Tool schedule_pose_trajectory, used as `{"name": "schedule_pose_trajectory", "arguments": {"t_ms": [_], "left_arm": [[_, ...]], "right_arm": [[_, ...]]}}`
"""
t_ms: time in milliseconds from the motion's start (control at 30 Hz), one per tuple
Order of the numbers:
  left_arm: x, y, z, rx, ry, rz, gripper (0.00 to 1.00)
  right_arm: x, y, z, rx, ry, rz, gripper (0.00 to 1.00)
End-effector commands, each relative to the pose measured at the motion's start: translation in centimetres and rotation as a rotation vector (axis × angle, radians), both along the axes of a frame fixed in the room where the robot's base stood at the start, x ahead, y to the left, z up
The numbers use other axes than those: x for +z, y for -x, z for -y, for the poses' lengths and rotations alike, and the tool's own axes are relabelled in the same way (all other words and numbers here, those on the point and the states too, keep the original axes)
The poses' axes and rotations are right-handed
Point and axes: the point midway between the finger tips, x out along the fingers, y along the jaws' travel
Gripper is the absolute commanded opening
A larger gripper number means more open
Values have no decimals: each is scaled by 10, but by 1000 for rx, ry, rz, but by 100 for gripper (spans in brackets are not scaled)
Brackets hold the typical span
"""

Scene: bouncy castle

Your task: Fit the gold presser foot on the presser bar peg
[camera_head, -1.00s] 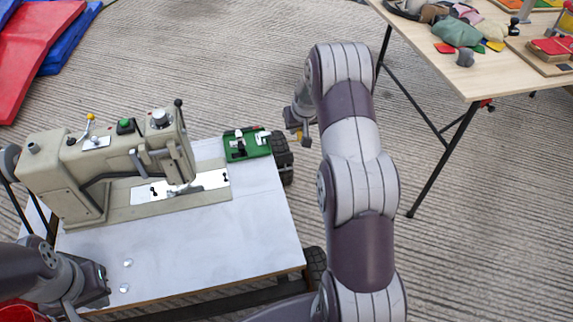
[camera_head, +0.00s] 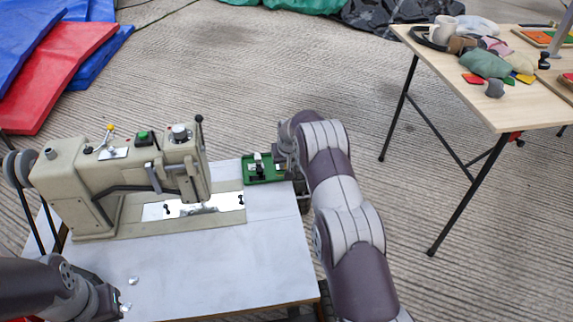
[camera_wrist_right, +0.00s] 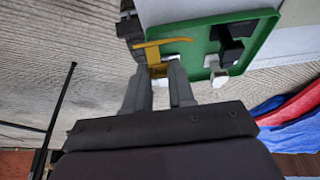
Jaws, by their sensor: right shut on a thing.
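The gold presser foot (camera_wrist_right: 153,54) is between the fingertips of my right gripper (camera_wrist_right: 160,73) in the wrist view, beside the edge of the green tray (camera_wrist_right: 268,30). In the head view my right gripper (camera_head: 285,158) is at the tray's right end, and my arm mostly hides it and the foot. The beige sewing machine (camera_head: 75,185) stands on the grey table, with its needle end (camera_head: 187,182) over a bright metal plate (camera_head: 222,203). The presser bar peg is too small to make out. My left gripper (camera_head: 108,302) is at the lower left, its fingers unclear.
The green tray, also in the head view (camera_head: 250,179), holds black and white parts (camera_wrist_right: 228,45). A wooden table (camera_head: 480,95) with cloths and small items stands at the right. Mats (camera_head: 70,60) lie at upper left.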

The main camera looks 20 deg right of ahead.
Motion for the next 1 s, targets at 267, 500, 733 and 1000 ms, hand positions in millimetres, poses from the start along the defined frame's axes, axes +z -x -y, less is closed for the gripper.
{"name": "schedule_pose_trajectory", "arguments": {"t_ms": [267, 500, 733, 1000], "left_arm": [[-2, 0, 0, 0, 0, 0, 0], [-6, 0, 0, 0, 0, 0, 0], [-5, 0, 0, 0, 0, 0, 0], [-2, 0, 0, 0, 0, 0, 0]], "right_arm": [[-4, 0, 0, 0, 0, 1, 0], [-11, 0, 0, 0, 1, 2, 0], [-10, 0, 0, 0, 0, 1, 49], [-5, 0, 0, 0, 1, 2, 49]]}}
